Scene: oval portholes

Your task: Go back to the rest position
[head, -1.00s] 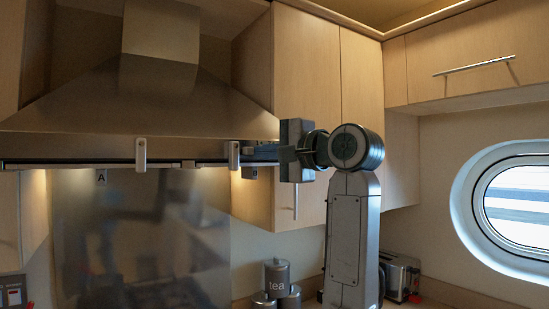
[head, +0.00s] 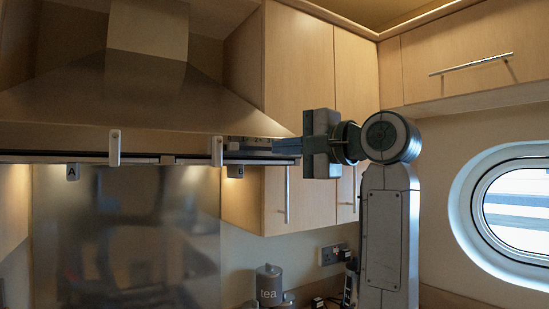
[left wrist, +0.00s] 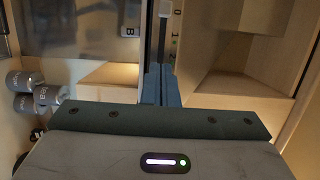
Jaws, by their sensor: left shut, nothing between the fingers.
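My left gripper (head: 262,151) is in front of the right end of the cooker hood (head: 130,100) in the head view, its fingers pointing left. In the left wrist view its two blue-grey fingers (left wrist: 161,85) lie together, shut with nothing between them. A dark rail (head: 60,157) runs along the hood's lower edge with two pale upright tabs, one of them the left tab (head: 115,148). Small plates marked A (head: 72,172) and B (head: 236,171) hang below it. I cannot tell whether the fingers touch anything there. My right gripper is not in view.
Wall cabinets (head: 300,80) with bar handles stand behind the arm. An overhead cupboard (head: 470,65) and an oval porthole (head: 515,210) are at the right. A tea canister (head: 268,285) stands low on the counter. Open air lies between the arm and the porthole.

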